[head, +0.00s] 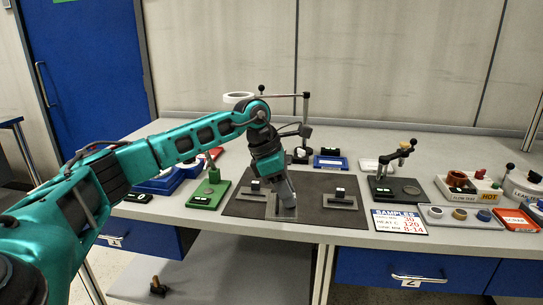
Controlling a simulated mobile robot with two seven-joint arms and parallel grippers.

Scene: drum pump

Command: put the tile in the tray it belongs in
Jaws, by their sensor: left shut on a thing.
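My left gripper (287,204) points down at the dark grey mat (310,230) in the middle of the bench. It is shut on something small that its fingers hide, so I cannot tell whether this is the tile. A grey plate (278,213) shows just below the fingertips; I cannot tell whether they touch. Two more grey plates with small black-and-white blocks lie on the mat, a left plate (246,196) and a right plate (340,204). A blue-rimmed tray (331,163) and a white-rimmed tray (370,165) stand behind. My right gripper is out of view.
A green stand (208,195) is left of the mat. A black stand with a lever (395,190) is right of it. A SAMPLES sign (399,222), a grey tray of rings (430,215) and a red tray (516,221) lie farther right. A post with an arm (306,110) rises behind.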

